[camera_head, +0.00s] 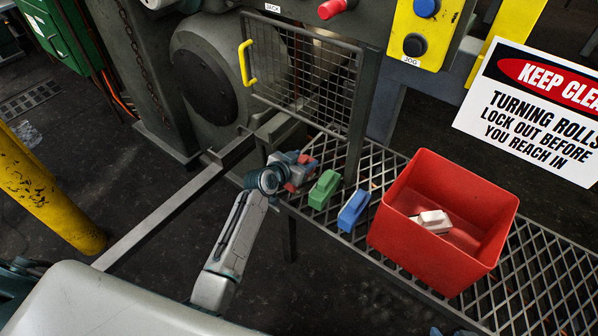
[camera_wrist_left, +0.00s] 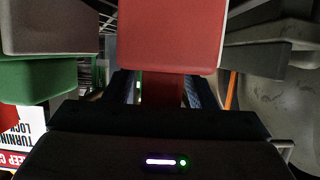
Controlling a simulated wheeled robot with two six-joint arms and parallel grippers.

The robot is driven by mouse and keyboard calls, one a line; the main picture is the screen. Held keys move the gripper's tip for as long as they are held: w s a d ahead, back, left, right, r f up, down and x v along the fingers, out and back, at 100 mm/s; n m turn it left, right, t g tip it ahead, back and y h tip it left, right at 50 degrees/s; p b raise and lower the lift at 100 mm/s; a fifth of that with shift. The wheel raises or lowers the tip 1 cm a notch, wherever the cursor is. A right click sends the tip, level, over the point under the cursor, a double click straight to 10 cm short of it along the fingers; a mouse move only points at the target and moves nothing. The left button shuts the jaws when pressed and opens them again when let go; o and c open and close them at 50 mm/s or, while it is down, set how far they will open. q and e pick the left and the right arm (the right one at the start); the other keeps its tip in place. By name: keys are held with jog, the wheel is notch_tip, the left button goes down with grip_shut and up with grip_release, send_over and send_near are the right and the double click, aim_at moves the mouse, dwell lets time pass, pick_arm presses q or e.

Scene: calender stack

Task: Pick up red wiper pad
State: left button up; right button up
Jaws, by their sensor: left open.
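The red wiper pad (camera_head: 305,159) is on the mesh shelf, at the left end of a row of pads, and is partly hidden by my left gripper in the head view. In the left wrist view the red pad (camera_wrist_left: 172,35) fills the top middle, close to the camera, and its narrower part reaches down between the jaws. My left gripper (camera_head: 297,167) is open around the red pad. I cannot tell whether the fingers touch it. My right gripper is not in view.
A green pad (camera_head: 324,189) and a blue pad (camera_head: 353,210) lie to the right on the mesh shelf (camera_head: 540,262). A red bin (camera_head: 483,232) holds a white pad (camera_head: 433,221). A wire guard (camera_head: 300,78) stands behind the left gripper.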

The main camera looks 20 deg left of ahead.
pick_arm(q)
jog(key=c, duration=0.9)
jog(key=shift+r, duration=0.15)
